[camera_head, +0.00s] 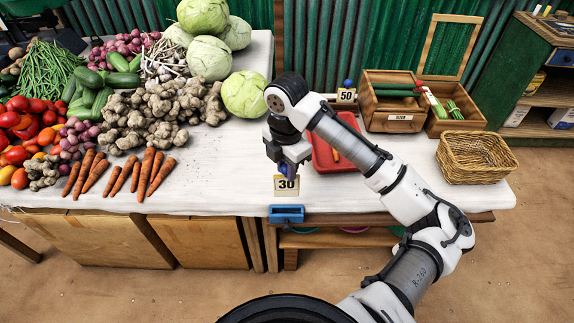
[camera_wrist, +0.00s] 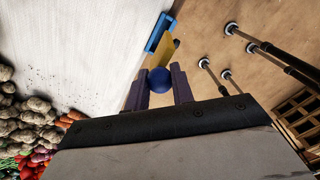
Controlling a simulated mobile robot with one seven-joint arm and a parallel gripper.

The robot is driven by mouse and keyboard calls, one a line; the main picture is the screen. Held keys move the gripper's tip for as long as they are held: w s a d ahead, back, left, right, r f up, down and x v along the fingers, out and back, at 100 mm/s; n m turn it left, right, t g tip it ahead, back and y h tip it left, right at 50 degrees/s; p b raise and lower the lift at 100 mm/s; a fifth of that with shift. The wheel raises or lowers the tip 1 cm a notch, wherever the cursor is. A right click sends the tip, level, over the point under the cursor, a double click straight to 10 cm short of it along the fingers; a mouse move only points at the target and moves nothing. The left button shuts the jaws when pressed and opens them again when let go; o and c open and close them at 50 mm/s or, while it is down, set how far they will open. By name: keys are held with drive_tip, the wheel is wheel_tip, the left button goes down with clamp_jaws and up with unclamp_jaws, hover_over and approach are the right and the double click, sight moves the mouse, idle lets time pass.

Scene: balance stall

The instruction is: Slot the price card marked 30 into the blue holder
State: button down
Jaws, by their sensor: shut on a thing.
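My gripper (camera_head: 291,165) is shut on the blue knob (camera_wrist: 159,80) at the top of the price card marked 30 (camera_head: 287,186). The card hangs upright below the fingers, just above and behind the blue holder (camera_head: 286,214) in the head view. The holder is fixed at the table's front edge. In the wrist view the yellow card (camera_wrist: 161,58) reaches from the knob toward the blue holder (camera_wrist: 159,33). The card and holder look close there; I cannot tell whether they touch.
A red tray (camera_head: 325,163) lies behind my arm. A card marked 50 (camera_head: 346,95) stands near wooden boxes (camera_head: 390,122). A wicker basket (camera_head: 476,180) is at the right. Carrots (camera_head: 147,172) and other vegetables fill the left. White tabletop (camera_head: 220,185) is clear left of the card.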

drive_tip(key=b, duration=0.4)
hover_over(287, 196)
drive_tip(key=shift+w+f, duration=0.15)
drive_tip(key=shift+f, duration=1.2)
drive_tip(key=shift+w+f, duration=0.1)
drive_tip(key=shift+f, duration=1.25)
drive_tip(key=shift+f, duration=0.15)
drive_tip(key=shift+f+b, duration=1.1)
drive_tip(key=shift+f, duration=0.25)
